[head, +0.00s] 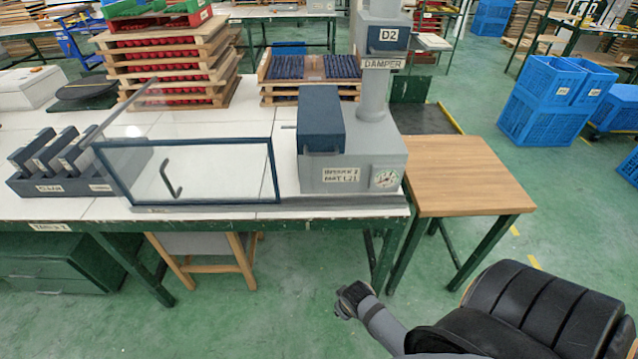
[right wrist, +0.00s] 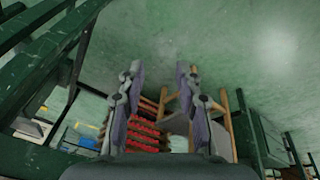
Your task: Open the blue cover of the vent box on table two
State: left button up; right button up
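The grey vent box (head: 392,160) stands at the right end of the long white table, with a grey duct column rising behind it. Its dark blue cover (head: 320,115) lies on the left part of the box top and looks shut. My right gripper (head: 345,300) is low, in front of the table and below the box, well apart from the cover. In the right wrist view my right gripper (right wrist: 160,75) has its two fingers apart with nothing between them. My left gripper is not in view.
A clear panel enclosure with a blue frame (head: 200,203) and dark handle stands left of the box. A small wooden-topped table (head: 465,172) is to its right. A wooden stool (head: 205,245) is under the table. Green floor (head: 290,325) is clear in front.

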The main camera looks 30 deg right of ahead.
jog(key=w+d+r+n+t+h+b, duration=0.25)
jog(key=w+d+r+h+b, duration=0.2)
jog(key=d+r, duration=0.5)
jog(key=n+t+y, duration=0.3)
jog(key=n+t, duration=1.1)
send_near(322, 153)
jog(key=x, duration=0.9)
jog(key=shift+w+f, duration=0.2)
jog(key=shift+w, duration=0.4)
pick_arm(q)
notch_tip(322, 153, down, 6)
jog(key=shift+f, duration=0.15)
pick_arm(e)
jog(key=shift+f, duration=0.1)
